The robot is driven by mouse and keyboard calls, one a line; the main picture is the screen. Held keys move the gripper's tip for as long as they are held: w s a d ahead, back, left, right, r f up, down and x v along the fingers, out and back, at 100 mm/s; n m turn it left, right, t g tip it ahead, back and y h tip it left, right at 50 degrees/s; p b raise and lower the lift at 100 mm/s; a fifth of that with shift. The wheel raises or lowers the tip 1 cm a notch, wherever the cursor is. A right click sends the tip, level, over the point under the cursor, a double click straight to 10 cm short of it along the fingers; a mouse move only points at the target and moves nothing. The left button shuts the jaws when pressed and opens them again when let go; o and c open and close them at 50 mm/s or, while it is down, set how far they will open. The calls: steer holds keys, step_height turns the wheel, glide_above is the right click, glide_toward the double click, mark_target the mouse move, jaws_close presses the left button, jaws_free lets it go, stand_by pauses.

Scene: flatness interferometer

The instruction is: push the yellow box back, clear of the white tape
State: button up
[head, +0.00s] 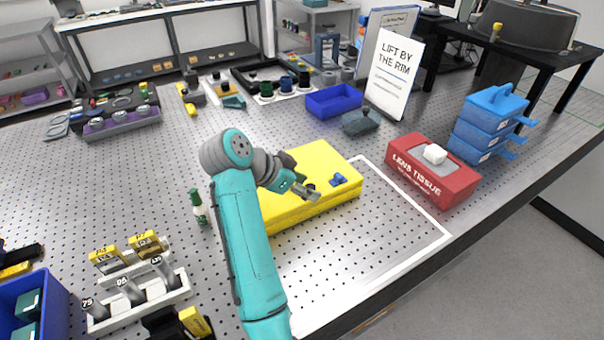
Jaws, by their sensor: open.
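The white tape (403,198) marks an outline on the table. The box's near right part lies inside this outline; my arm hides part of the box and of the tape's left side. My gripper (314,194) is over the box's top near its front edge. It is open with nothing seen between the fingers. I cannot tell whether it touches the box.
A red tissue box (425,178) and blue stacked cases (487,128) stand to the right. A blue bin (333,100), a dark grey object (361,122) and a sign (393,75) are behind the yellow box.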

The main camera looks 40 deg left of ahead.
steer(key=shift+w+d+f, duration=0.15)
steer(key=shift+w+f, duration=0.15)
steer(key=shift+f, duration=0.05)
jaws_close()
